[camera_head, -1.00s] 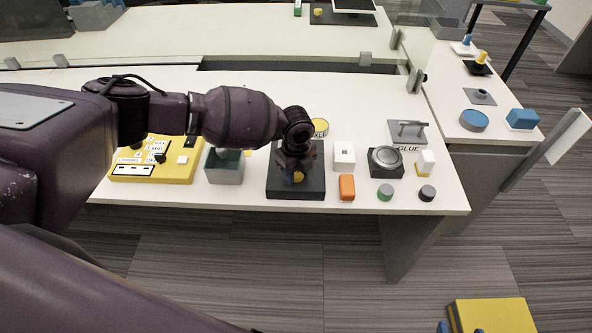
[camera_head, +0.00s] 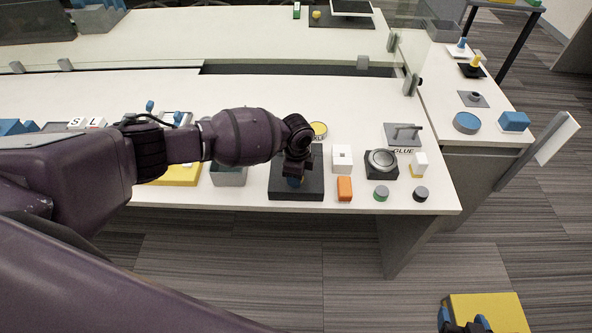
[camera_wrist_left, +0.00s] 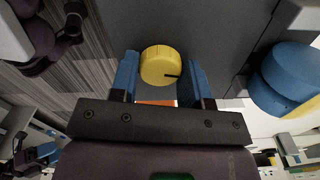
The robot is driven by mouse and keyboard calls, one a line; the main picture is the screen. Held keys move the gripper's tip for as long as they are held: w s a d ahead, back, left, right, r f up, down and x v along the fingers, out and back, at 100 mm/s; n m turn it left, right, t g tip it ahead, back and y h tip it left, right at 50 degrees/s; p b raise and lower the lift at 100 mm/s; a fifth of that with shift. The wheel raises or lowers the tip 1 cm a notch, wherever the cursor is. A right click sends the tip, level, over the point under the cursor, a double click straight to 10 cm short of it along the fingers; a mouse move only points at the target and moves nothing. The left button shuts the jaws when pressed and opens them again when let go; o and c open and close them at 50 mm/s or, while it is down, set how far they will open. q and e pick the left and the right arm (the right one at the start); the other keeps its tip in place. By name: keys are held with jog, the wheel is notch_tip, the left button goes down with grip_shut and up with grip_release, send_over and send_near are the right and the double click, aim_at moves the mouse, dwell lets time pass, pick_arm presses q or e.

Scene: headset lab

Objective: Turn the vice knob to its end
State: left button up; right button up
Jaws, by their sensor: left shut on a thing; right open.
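The yellow vice knob (camera_wrist_left: 160,66) is round, with a short black mark toward the right on its face in the left wrist view. My left gripper (camera_wrist_left: 161,78) is shut on it, with a blue finger on either side. In the head view my left gripper (camera_head: 295,180) points down over a dark square base (camera_head: 312,190), and my wrist hides the knob there. My right gripper (camera_head: 464,320) is open at the bottom edge of the head view, away from the table, and only partly in view.
An orange block (camera_head: 345,189), a white block (camera_head: 342,158) and a round-topped dark box (camera_head: 381,164) stand right of the base. A grey open bin (camera_head: 229,176) stands to its left. A yellow box (camera_head: 497,311) is low beside my right gripper.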

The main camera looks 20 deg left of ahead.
pick_arm(q)
jog(key=shift+n+p, duration=0.8)
jog(key=shift+n, duration=0.6)
pick_arm(e)
jog(key=shift+w+r, duration=0.3)
jog(key=shift+r, duration=0.35)
jog(key=shift+w+r, duration=0.25)
jog(key=shift+r, duration=0.35)
jog(key=shift+s+f, duration=0.15)
pick_arm(q)
jog(key=o, duration=0.7)
jog(key=shift+o, duration=1.1)
pick_arm(e)
jog(key=shift+s+f, duration=0.1)
jog(key=shift+s, duration=0.2)
